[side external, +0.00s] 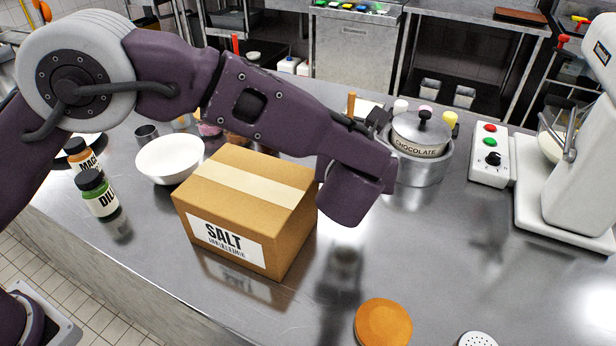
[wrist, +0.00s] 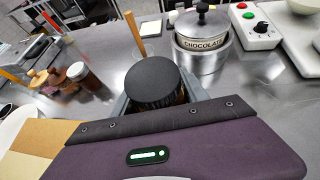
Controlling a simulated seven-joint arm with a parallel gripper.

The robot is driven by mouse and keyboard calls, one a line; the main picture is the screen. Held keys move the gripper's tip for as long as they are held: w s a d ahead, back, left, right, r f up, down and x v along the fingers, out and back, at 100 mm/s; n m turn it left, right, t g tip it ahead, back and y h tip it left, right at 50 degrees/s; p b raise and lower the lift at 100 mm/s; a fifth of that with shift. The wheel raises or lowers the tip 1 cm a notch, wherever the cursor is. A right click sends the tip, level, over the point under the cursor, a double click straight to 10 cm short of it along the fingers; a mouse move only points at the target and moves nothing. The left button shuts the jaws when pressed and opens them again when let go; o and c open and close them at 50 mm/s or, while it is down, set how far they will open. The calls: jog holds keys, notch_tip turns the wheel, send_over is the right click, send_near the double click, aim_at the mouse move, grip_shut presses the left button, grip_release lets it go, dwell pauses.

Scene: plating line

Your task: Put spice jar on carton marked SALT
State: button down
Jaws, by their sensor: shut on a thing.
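The carton marked SALT (side external: 285,235) stands closed on the steel counter, with a tape strip along its bare top and a white label on its front. Its top also shows at the lower left of the wrist view (wrist: 42,140). In the wrist view, my gripper (wrist: 158,100) is shut on a spice jar (wrist: 153,80) with a ribbed black lid and a dark amber body. The jar's label is hidden. In the side view, my wrist hides the jar and fingers, to the right of the carton.
DILL (side external: 97,194) and MACE (side external: 83,157) jars and a white bowl (side external: 170,160) stand left of the carton. A CHOCOLATE pot (side external: 418,165) stands behind to the right, near a control box (side external: 489,157). An orange round lid (side external: 383,323) lies in front. The right-centre counter is clear.

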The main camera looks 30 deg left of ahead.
jog(key=s+a+r+n+g+y, duration=0.1)
jog(key=s+a+r+n+y, duration=0.1)
jog(key=s+a+r, duration=0.5)
jog(key=s+a+r+n+y, duration=0.25)
jog(key=a+r, duration=0.35)
jog(key=a, duration=0.3)
send_over(247, 172)
jog(key=shift+m+g+h, duration=0.25)
jog(key=shift+g+h, duration=0.05)
jog(key=shift+h, duration=0.05)
notch_tip(247, 172, down, 9)
jog(key=shift+f, duration=0.4)
jog(key=shift+f, duration=0.2)
jog(key=c, duration=0.6)
grip_release()
